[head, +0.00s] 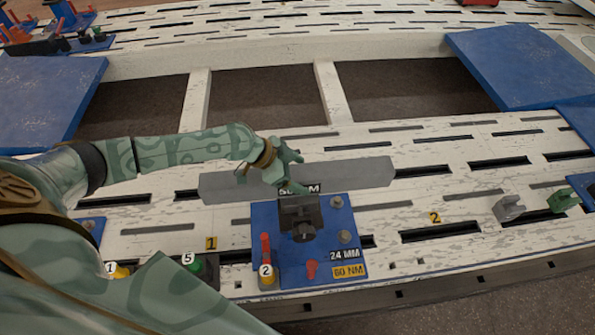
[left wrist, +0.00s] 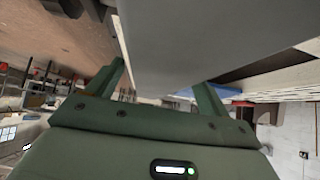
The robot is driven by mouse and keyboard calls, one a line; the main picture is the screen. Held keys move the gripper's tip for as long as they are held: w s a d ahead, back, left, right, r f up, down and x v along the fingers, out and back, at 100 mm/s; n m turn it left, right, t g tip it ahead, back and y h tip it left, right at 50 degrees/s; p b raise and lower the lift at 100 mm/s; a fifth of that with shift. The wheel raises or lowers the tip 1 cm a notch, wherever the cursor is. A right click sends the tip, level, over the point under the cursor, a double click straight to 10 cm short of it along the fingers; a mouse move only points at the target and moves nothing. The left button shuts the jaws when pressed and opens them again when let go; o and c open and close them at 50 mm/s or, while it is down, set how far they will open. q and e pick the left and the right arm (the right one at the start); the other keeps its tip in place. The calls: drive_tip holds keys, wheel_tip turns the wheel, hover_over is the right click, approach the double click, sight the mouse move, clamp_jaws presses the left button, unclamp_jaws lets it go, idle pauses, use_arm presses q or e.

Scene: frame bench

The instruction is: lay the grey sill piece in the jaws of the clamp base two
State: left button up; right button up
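The grey sill piece (head: 350,174) is a long flat bar, lying left to right just behind and above the blue clamp base (head: 350,262). My left gripper (head: 287,174) is at the bar's middle, shut on it. In the left wrist view the bar (left wrist: 210,40) fills the space between the two green fingers (left wrist: 162,85). The clamp base carries dark jaws (head: 303,222), a yellow button tagged 2 and labels 24 MM and 60 NM. A partly covered label shows just above the jaws. I cannot tell whether the bar touches the jaws. My right gripper is not in view.
The slotted white bench (head: 440,180) runs across the view. A grey clip (head: 508,208) and a green clip (head: 563,200) stand at the right. Buttons tagged 1 (head: 118,270) and 5 (head: 192,265) are at the front left. Blue panels (head: 520,65) lie behind.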

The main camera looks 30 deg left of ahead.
use_arm(q)
drive_tip(key=shift+s+f, duration=0.15)
drive_tip(key=shift+f, duration=0.05)
drive_tip(key=p+v, duration=0.4)
drive_tip(key=v, duration=1.2)
drive_tip(key=shift+r, duration=0.3)
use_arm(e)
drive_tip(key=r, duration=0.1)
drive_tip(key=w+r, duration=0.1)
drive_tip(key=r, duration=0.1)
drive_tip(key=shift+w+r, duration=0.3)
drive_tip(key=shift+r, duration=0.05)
use_arm(q)
drive_tip(key=shift+f, duration=0.1)
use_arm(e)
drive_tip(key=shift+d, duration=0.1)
